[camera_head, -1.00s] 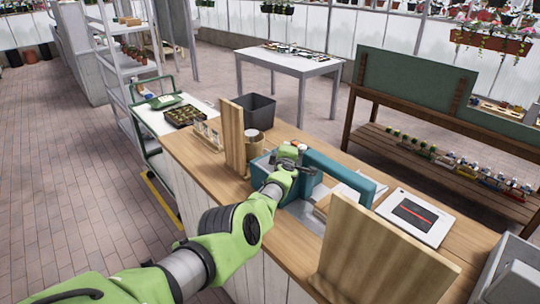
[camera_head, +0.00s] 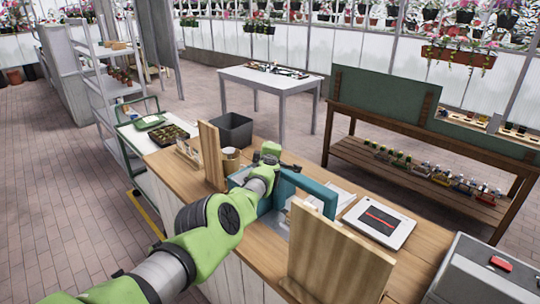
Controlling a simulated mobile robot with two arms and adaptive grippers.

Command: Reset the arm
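My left arm reaches in from the lower left over the wooden counter (camera_head: 264,247). Its gripper (camera_head: 284,164) is over the teal basket (camera_head: 237,178), beside the basket's raised teal handle (camera_head: 318,193). The fingers are small and seen edge-on, so I cannot tell whether they are open or shut. No held object is visible, and the arm hides part of the basket. My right gripper is not in view.
Two upright wooden boards (camera_head: 210,155) (camera_head: 338,252) flank the basket. A dark grey bin (camera_head: 235,130) and a brown pot (camera_head: 230,160) stand behind the left board. A white tablet-like device (camera_head: 379,221) lies right of the handle. A grey box (camera_head: 480,275) is at lower right.

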